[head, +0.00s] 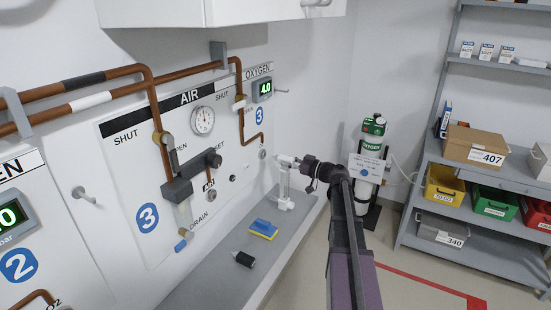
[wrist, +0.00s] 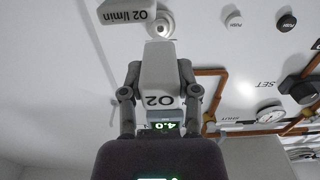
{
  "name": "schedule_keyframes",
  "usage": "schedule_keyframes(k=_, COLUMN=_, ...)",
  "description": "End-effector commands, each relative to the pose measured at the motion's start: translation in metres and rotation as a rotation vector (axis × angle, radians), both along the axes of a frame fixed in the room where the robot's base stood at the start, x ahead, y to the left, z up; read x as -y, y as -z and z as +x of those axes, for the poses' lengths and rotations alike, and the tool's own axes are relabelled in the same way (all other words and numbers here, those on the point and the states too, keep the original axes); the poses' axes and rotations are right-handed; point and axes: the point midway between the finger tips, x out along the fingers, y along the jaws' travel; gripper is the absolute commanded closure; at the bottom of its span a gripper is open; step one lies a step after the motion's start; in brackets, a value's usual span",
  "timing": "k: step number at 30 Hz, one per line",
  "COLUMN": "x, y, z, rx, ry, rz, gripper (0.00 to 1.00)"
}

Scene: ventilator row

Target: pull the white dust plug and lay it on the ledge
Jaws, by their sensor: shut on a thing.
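My gripper (head: 300,165) is shut on a white block marked O2 (wrist: 158,65), with one finger on each side. In the head view this block's white head (head: 285,159) has a clear tube below it, with a white foot over the grey ledge (head: 205,288). In the wrist view a round white fitting (wrist: 160,23) sits on the wall close to the block's far end; I cannot tell whether they touch. I cannot pick out the white dust plug with certainty. No white plug shows lying alone on the open part of the ledge.
A yellow and blue sponge (head: 264,229) and a black cylinder (head: 243,259) lie on the ledge. The AIR panel (head: 130,180) with valve and gauge is left of my gripper. A green and white oxygen cylinder (head: 369,160) and a shelf with bins (head: 480,172) stand right.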

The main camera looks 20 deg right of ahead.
Motion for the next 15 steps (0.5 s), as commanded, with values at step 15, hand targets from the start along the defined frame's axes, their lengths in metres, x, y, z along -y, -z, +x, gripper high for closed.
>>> schedule_keyframes(k=15, x=0.009, y=0.000, z=-0.012, rx=0.000, ry=0.000, rz=0.000, gripper=1.00)
